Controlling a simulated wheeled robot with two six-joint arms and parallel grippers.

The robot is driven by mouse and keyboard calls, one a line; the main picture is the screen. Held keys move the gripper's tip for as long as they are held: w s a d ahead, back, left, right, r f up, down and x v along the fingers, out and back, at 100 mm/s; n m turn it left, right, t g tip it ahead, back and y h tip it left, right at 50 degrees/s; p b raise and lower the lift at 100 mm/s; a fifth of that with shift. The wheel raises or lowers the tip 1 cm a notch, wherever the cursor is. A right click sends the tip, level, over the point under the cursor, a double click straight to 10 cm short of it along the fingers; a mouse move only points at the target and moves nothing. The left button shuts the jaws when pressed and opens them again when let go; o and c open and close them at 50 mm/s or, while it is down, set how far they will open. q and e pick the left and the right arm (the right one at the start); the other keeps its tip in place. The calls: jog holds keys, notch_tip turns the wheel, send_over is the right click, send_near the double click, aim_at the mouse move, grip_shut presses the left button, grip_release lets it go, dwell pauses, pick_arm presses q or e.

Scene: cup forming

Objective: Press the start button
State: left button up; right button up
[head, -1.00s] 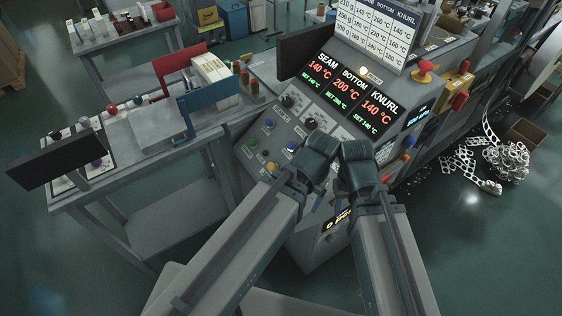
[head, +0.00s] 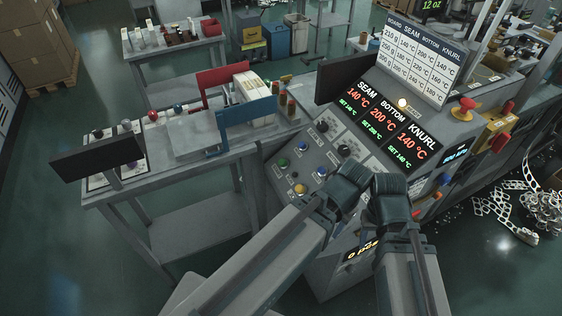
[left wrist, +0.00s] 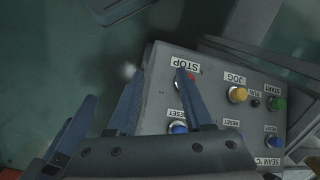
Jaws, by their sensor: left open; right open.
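The green start button (head: 283,162) is on the sloping control panel (head: 272,178), at its left side. In the left wrist view, the green button (left wrist: 279,103) has an upside-down START label and lies right of the yellow JOG button (left wrist: 238,94). My left gripper (left wrist: 158,72) is open and empty. One finger overlaps the panel beside the red STOP button (left wrist: 191,76), apart from the green button in the picture. In the head view, my left gripper (head: 345,186) is in front of the panel. My right gripper (head: 392,190) is beside it; its fingertips are mostly hidden.
Blue buttons (head: 322,171) and the yellow button (head: 300,188) are close to the green one. A temperature display (head: 385,118) and a dark monitor (head: 345,76) rise behind. A work table (head: 215,150) stands left. Metal scrap (head: 540,208) lies on the floor at right.

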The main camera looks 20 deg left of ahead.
pick_arm(q)
grip_shut()
dwell(1.4)
